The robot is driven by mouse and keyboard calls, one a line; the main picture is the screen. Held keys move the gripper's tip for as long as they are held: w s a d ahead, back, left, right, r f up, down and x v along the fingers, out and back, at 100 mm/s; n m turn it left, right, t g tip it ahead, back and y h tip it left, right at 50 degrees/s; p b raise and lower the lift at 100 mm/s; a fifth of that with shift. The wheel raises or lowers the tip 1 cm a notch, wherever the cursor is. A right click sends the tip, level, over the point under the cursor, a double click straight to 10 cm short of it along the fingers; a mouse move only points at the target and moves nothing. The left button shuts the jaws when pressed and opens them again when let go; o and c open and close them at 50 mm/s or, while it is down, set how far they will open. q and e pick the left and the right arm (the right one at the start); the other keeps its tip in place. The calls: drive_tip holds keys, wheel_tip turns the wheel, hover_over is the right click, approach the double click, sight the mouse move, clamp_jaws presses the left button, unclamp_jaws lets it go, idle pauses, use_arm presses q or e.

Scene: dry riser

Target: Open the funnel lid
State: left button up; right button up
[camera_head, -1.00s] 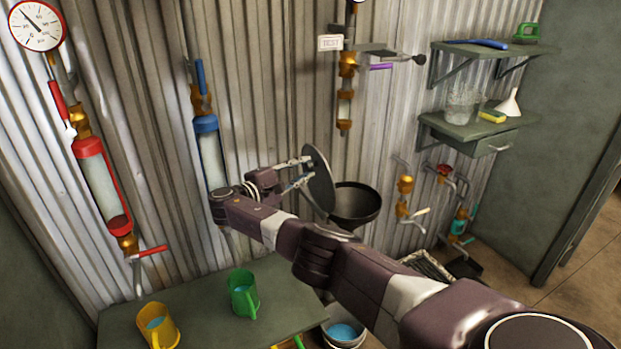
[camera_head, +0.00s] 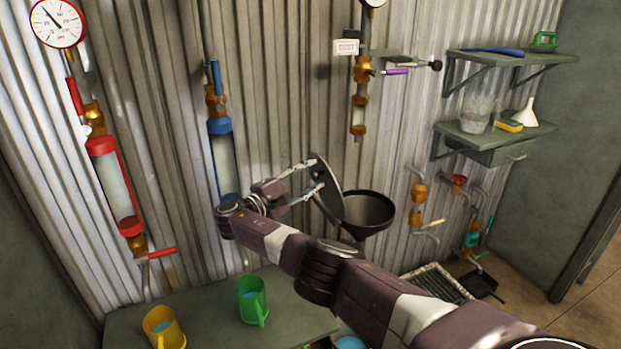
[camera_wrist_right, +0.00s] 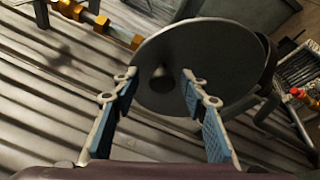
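The funnel lid (camera_head: 330,190) is a dark round disc. It stands tilted up on edge at the left rim of the black funnel (camera_head: 370,212), whose mouth is uncovered. My right gripper (camera_head: 315,175) is at the left face of the lid. In the right wrist view the lid (camera_wrist_right: 215,65) fills the upper middle, just beyond my spread fingers (camera_wrist_right: 158,78) with blue pads. A dark knob-like spot shows between the fingertips; whether they touch the lid I cannot tell. My left gripper is out of view.
Red (camera_head: 115,185) and blue (camera_head: 222,160) cylinders line the corrugated wall. Shelves (camera_head: 495,135) and pipes with valves are at the right.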

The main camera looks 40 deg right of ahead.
drive_tip(key=s+a, duration=0.1)
drive_tip(key=a, duration=1.1)
drive_tip(key=shift+s+f, duration=0.2)
drive_tip(key=shift+s, duration=0.05)
drive_tip(key=shift+f, duration=0.1)
